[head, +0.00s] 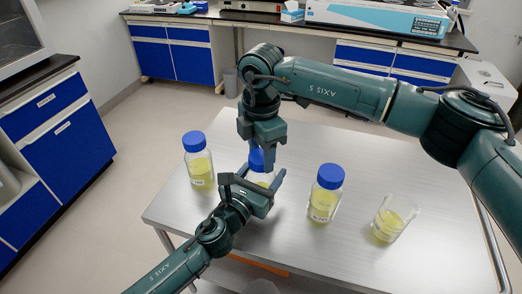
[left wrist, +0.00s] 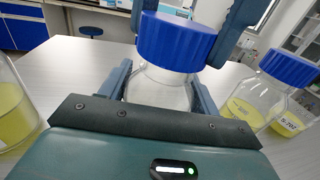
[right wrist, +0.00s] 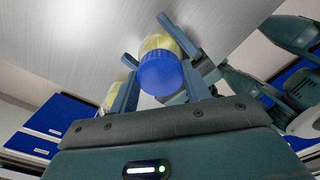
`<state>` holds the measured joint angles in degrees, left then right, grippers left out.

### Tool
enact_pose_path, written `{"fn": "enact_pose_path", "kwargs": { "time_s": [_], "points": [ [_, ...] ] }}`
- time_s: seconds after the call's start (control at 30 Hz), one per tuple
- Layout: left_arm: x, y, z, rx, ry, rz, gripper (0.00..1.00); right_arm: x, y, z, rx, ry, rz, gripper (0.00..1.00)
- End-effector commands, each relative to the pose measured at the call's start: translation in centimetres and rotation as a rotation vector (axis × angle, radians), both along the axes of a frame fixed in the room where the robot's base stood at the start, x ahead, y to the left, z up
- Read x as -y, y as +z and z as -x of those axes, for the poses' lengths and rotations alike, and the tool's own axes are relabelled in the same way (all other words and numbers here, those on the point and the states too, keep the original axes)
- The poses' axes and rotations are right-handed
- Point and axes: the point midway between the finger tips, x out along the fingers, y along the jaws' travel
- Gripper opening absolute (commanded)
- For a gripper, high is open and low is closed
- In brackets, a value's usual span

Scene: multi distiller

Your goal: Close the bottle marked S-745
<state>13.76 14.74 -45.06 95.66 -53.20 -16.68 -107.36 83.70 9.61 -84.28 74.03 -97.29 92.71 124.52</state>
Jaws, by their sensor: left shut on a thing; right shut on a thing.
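A clear glass bottle of yellow liquid with a blue cap (head: 257,160) stands between my two grippers on the table. Its label is hidden, so I cannot read its mark. My left gripper (head: 252,180) is shut on the bottle's body from the side; the glass (left wrist: 160,88) shows between its fingers in the left wrist view. My right gripper (head: 258,150) points down from above and is shut on the blue cap, which sits at the bottle's mouth. The cap also shows between the fingers in the right wrist view (right wrist: 160,74).
Another blue-capped bottle (head: 199,160) stands to the left, and one more (head: 325,193) to the right. An open beaker of yellow liquid (head: 392,219) is further right. The metal table (head: 400,265) is clear at the front right. Blue cabinets stand behind.

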Motion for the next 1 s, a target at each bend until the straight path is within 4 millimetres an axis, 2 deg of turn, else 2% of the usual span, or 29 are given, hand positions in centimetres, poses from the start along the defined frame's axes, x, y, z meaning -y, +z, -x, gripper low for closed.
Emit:
{"fn": "enact_pose_path", "kwargs": {
  "time_s": [0.2,0.4,0.53,0.73,1.0],
  "points": [
    [0.0,0.0,0.0,-0.001,0.001,0.0,0.0,0.0,0.0,0.0,0.0,-0.412,-0.002,0.26],
    [0.0,-0.1,0.0,-0.001,0.0,0.0,0.0,-1.0,0.1,0.3,0.003,-0.701,-0.011,0.26],
    [0.1,-0.1,0.1,-0.002,-0.002,-0.001,0.0,-1.3,0.2,0.4,0.006,-0.796,-0.018,0.26],
    [0.2,-0.1,0.1,-0.003,-0.005,-0.001,0.0,-0.7,0.2,0.3,-0.003,-0.924,-0.014,0.26],
    [0.2,-0.1,0.1,-0.003,-0.005,-0.001,0.0,-0.3,0.2,0.2,-0.002,-0.952,-0.009,0.26]
  ]
}}
